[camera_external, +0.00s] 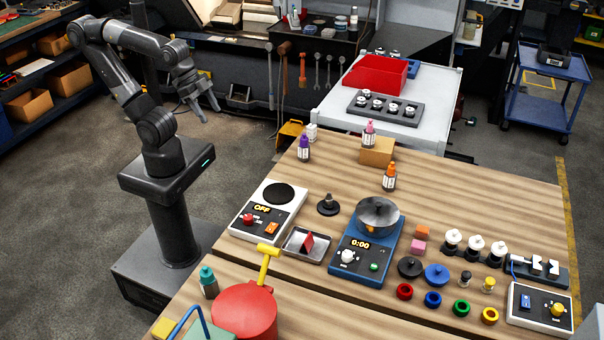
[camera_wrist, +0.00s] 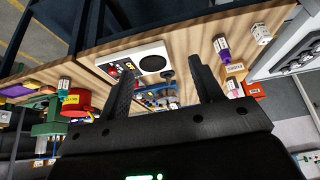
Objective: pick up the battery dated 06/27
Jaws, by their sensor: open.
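My gripper (camera_external: 210,114) is raised at the left in the external view, above and beyond the table's left edge. In the wrist view my gripper (camera_wrist: 154,58) has its two dark fingers wide apart with nothing held between them. I cannot make out a battery dated 06/27; no date is readable in either view. A small white cylinder (camera_external: 312,132) stands at the table's far left corner, behind the purple bottle (camera_external: 304,148). This white cylinder also shows in the wrist view (camera_wrist: 262,34), with marks too small to read. Whether it is a battery I cannot tell.
The wooden table (camera_external: 480,172) holds a white scale reading OFF (camera_external: 269,212), a blue device with a metal pan (camera_external: 366,245), a red round container (camera_external: 244,311) and several small parts. Pink and orange bottles flank a cardboard box (camera_external: 377,152). A red bin (camera_external: 375,76) stands behind.

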